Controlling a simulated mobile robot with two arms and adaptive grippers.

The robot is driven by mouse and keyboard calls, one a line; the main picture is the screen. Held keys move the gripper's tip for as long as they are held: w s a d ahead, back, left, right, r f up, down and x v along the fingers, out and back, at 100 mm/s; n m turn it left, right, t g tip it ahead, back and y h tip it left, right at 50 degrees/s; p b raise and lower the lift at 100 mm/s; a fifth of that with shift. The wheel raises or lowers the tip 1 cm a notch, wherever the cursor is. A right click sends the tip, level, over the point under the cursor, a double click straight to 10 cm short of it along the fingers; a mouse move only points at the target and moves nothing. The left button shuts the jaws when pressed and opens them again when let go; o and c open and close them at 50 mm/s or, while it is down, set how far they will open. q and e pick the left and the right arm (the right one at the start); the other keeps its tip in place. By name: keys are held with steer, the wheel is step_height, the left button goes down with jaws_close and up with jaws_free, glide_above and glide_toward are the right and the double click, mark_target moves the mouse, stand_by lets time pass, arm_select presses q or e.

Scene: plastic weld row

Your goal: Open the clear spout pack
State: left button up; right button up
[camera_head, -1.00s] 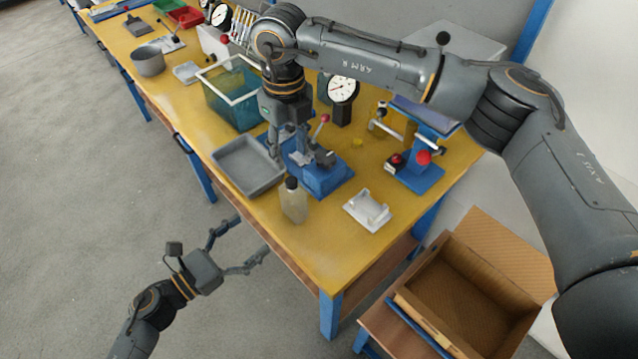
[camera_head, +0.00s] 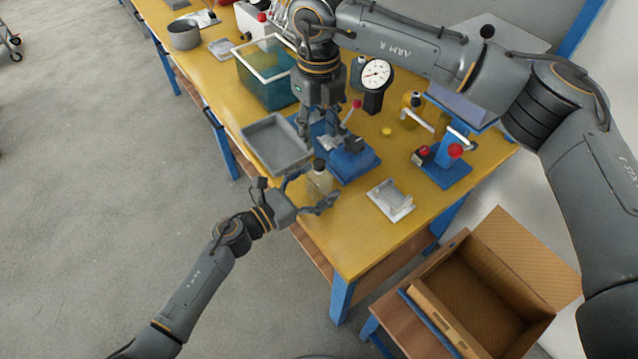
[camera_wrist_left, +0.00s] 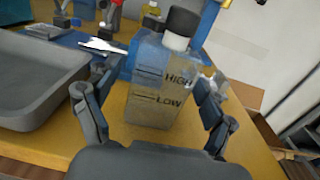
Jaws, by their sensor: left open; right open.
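The clear spout pack (camera_head: 319,181) stands upright near the front edge of the yellow bench. It is see-through, with a dark cap (camera_head: 319,164). In the left wrist view the pack (camera_wrist_left: 160,100) shows HIGH and LOW marks, and its cap (camera_wrist_left: 181,24) looks black above a pale band. My left gripper (camera_head: 318,188) is open, with one finger on each side of the pack; I cannot tell whether they touch it. My right gripper (camera_head: 318,128) points down above the blue lever fixture (camera_head: 348,160). It is open; its fingertips are partly hard to make out.
A grey tray (camera_head: 264,150) lies left of the pack. A white holder (camera_head: 390,200) is to its right. A dial gauge (camera_head: 376,76), a blue stand with red knobs (camera_head: 446,172) and a teal bin (camera_head: 258,90) are behind. An open carton (camera_head: 470,300) stands lower right.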

mark_target(320, 161)
arm_select(q)
steer(key=shift+w+d, duration=0.15)
steer(key=shift+d, duration=0.05)
steer(key=c, duration=0.3)
jaws_close()
arm_select(e)
steer(key=shift+o, duration=0.9)
step_height(320, 161, up, 4)
steer(key=s+m+t, duration=0.1)
steer(key=s+m, duration=0.1)
steer(key=m, duration=0.2)
steer(key=f, duration=0.4)
steer(key=w+f, duration=0.1)
steer(key=f, duration=0.2)
steer(key=w+f, duration=0.1)
steer(key=f, duration=0.3)
steer(key=shift+d+f, duration=0.1)
steer(key=shift+f, duration=0.25)
